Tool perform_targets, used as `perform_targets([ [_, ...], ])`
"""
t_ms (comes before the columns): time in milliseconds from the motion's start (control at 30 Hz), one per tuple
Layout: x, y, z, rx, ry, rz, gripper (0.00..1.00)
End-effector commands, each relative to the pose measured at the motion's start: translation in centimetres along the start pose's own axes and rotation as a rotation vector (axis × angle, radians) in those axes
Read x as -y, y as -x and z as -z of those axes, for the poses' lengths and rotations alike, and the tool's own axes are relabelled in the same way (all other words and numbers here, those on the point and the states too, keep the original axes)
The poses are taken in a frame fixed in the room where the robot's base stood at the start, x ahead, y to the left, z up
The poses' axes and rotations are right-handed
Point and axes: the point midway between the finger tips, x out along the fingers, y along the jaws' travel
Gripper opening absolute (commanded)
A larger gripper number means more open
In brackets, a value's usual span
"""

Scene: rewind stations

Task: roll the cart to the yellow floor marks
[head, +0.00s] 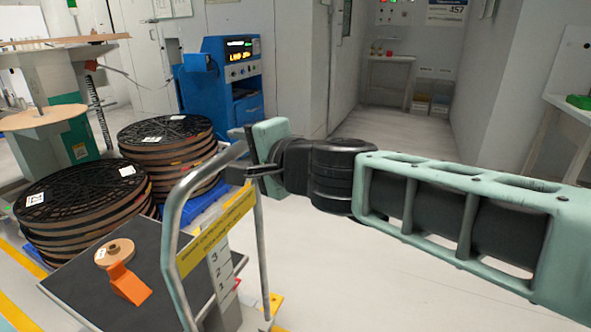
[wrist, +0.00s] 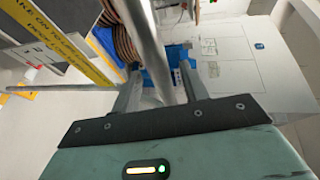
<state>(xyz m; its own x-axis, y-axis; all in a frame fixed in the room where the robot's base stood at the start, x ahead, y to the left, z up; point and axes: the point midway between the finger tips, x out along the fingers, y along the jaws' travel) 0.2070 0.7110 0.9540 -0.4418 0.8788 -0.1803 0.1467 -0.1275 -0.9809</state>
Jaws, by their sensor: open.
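The cart (head: 80,285) stands at the lower left of the head view, with a dark deck and a grey tube handle (head: 168,225) bearing a yellow label plate. A tan spool and an orange piece lie on its deck. My gripper (head: 239,154) is open at the top of the handle. In the wrist view, the handle tube (wrist: 146,42) runs between the two spread fingers (wrist: 163,84); I cannot tell whether they touch it. Yellow floor marks (head: 16,314) show at the lower left, and a yellow strip also shows in the wrist view (wrist: 22,96).
Stacks of black-topped reels (head: 85,195) stand behind the cart on blue pallets. A blue machine (head: 225,80) stands beyond, with a pedestal station (head: 50,140) at left. White floor is clear to the right of the cart (head: 340,270). A white table (head: 570,112) stands at far right.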

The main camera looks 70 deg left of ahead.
Motion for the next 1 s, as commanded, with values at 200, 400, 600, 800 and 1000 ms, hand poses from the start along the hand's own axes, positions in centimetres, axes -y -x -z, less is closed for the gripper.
perform_targets([
  [200, -0.3, 4.1, 0.2, -0.002, 0.001, 0.0, 0.44],
  [400, -0.2, 8.1, 0.1, -0.003, 0.003, -0.001, 0.44],
  [600, -0.1, 11.4, 0.0, -0.001, 0.003, 0.0, 0.44],
  [800, -0.1, 13.1, 0.0, 0.0, 0.002, -0.001, 0.44],
  [1000, 0.0, 13.5, 0.0, -0.001, 0.002, -0.001, 0.44],
])
